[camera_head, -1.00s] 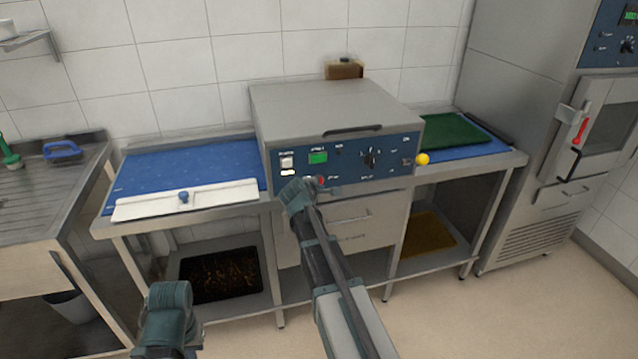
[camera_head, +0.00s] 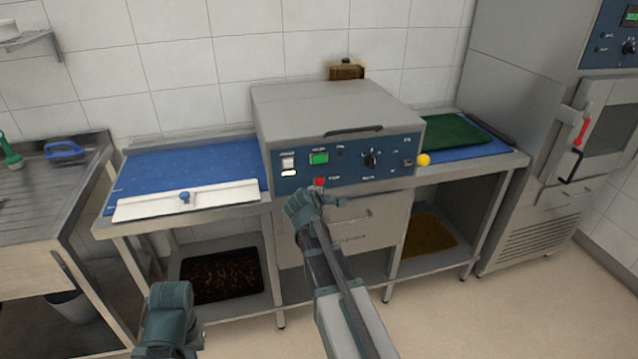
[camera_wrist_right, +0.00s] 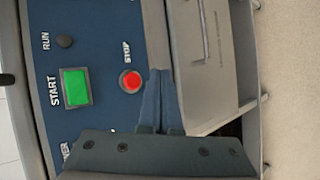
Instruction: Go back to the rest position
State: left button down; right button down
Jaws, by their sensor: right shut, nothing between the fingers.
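My right gripper (camera_head: 308,197) is in front of the oven's blue control panel (camera_head: 340,160), just below the red stop button (camera_head: 319,182). In the right wrist view its fingers (camera_wrist_right: 159,85) are shut with nothing between them, beside the red stop button (camera_wrist_right: 131,81) and apart from it as seen. The green start button (camera_wrist_right: 75,86) is lit; it also shows in the head view (camera_head: 319,158). The teal end of my left arm (camera_head: 170,315) is at the bottom left, away from the counter; its fingers cannot be made out.
A blue mat with a white board (camera_head: 187,200) lies on the counter left of the oven. A yellow ball-like knob (camera_head: 423,160) and a green mat (camera_head: 455,132) are on the right. A tall steel cabinet (camera_head: 520,90) stands far right. The floor in front is clear.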

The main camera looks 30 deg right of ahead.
jog(key=s+a+f+m+g+y+p, duration=0.15)
jog(key=s+a, duration=0.35)
jog(key=a, duration=0.5)
jog(key=s+a+f+m+g+y+p, duration=0.1)
jog(key=s+a+f+m+g+y, duration=0.3)
jog(key=a, duration=0.6)
jog(key=s+a+g+y+p, duration=0.1)
jog(key=s+a+g, duration=0.1)
jog(key=s+a, duration=1.3)
jog(key=shift+s+a+f+y, duration=0.3)
jog(key=shift+s+y, duration=0.05)
jog(key=shift+s, duration=0.5)
jog(key=shift+d+m, duration=0.15)
jog(key=shift+m, duration=0.1)
